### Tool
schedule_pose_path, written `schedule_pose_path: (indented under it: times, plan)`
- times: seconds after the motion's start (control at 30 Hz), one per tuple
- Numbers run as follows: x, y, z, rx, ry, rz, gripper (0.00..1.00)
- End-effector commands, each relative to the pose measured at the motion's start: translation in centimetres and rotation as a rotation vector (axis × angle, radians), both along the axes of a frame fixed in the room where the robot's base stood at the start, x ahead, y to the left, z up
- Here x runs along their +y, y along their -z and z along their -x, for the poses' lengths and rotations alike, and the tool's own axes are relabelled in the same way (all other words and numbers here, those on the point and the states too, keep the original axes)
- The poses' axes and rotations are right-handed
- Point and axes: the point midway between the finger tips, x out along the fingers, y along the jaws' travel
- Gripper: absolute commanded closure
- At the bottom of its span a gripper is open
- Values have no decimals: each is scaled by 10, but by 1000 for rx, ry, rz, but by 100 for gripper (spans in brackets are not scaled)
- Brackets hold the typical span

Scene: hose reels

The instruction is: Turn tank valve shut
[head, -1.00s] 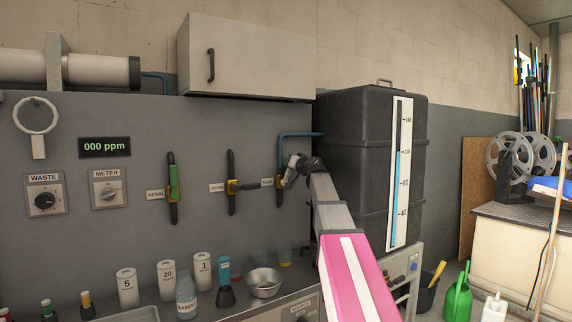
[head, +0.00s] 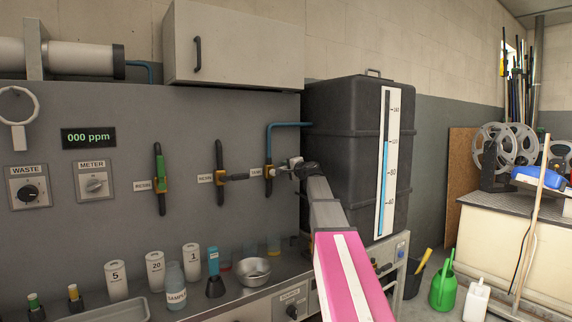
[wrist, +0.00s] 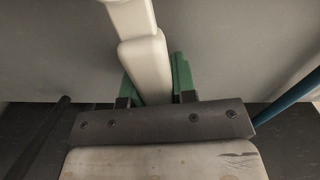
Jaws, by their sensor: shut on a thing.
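The tank valve (head: 268,173) is the rightmost of the valves on the grey wall panel, a dark upright pipe piece with a yellow-brown body below a blue pipe. My gripper (head: 285,168) is at its right side, in front of the black tank (head: 345,150). In the wrist view, the green fingertips of my gripper (wrist: 154,80) are on either side of a pale, cream-coloured lever (wrist: 145,55) and shut on it. In the head view my gripper and wrist partly hide this lever, so its exact angle is hard to tell.
To the left are the middle valve (head: 220,177) with a lever pointing right and the resin valve (head: 160,182) with a green lever. A metal bowl (head: 254,271) and several bottles stand on the counter below. A blue pipe (head: 286,125) runs above my gripper.

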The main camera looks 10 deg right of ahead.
Motion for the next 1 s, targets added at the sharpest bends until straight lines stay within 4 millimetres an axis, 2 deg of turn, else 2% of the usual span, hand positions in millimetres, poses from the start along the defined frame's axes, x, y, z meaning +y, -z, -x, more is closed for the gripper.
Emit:
schedule_pose_path:
  times: [0.4, 0.93, 0.97, 1.0]
  plan:
    - [-2, 16, 0, 70, 0, -167, 100]
    - [-2, 18, 0, 80, 0, -190, 100]
    - [-2, 18, 0, 80, 0, -190, 72]
    - [-2, 18, 0, 80, 0, -190, 58]
